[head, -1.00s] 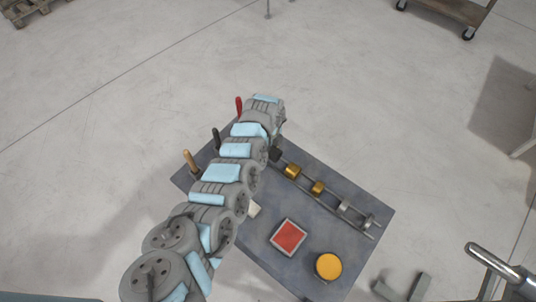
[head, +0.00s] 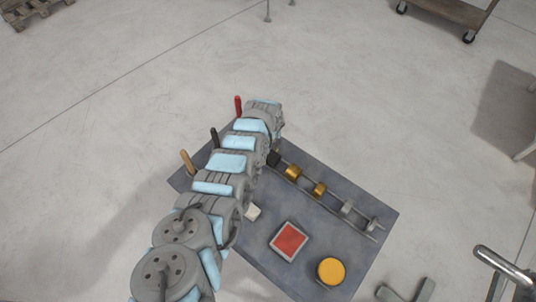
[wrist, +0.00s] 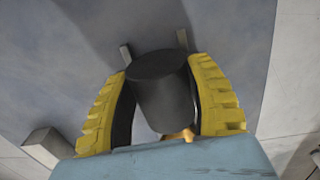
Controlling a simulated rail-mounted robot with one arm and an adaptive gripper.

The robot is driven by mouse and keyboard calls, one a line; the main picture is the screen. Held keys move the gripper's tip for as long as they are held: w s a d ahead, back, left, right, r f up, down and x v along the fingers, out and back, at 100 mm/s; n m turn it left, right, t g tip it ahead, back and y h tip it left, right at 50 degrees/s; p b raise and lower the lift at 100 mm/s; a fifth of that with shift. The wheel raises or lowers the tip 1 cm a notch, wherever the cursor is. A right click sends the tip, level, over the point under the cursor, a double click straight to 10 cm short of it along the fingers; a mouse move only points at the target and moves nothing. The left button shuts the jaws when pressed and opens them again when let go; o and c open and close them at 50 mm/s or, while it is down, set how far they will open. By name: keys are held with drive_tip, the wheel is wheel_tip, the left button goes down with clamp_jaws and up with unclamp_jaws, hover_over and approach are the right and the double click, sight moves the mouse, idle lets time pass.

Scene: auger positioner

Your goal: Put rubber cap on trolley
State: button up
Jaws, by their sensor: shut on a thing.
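The rubber cap (wrist: 160,88) is a dark grey, blunt cylinder in the wrist view. It sits between the two yellow-ribbed fingers of my gripper (wrist: 165,95), which is shut on it. In the head view my arm hides the gripper; a small black block (head: 274,158) shows beside the arm's end at the upper end of a rail, and I cannot tell whether it is the cap. A wheeled trolley (head: 447,11) with a brown top stands at the top right of the head view, well away from my arm and cut off by the frame.
A dark grey panel (head: 340,215) lies below my arm. It bears a rail with brass and grey rings (head: 319,189), a red square (head: 289,240), a yellow round button (head: 331,270) and upright handles (head: 214,137). Open floor lies between panel and trolley.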

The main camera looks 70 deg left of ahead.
drive_tip(key=shift+f, duration=0.15)
drive_tip(key=o, duration=0.9)
wheel_tip(320, 180, up, 12)
drive_tip(key=p, duration=0.4)
drive_tip(key=shift+r, duration=0.2)
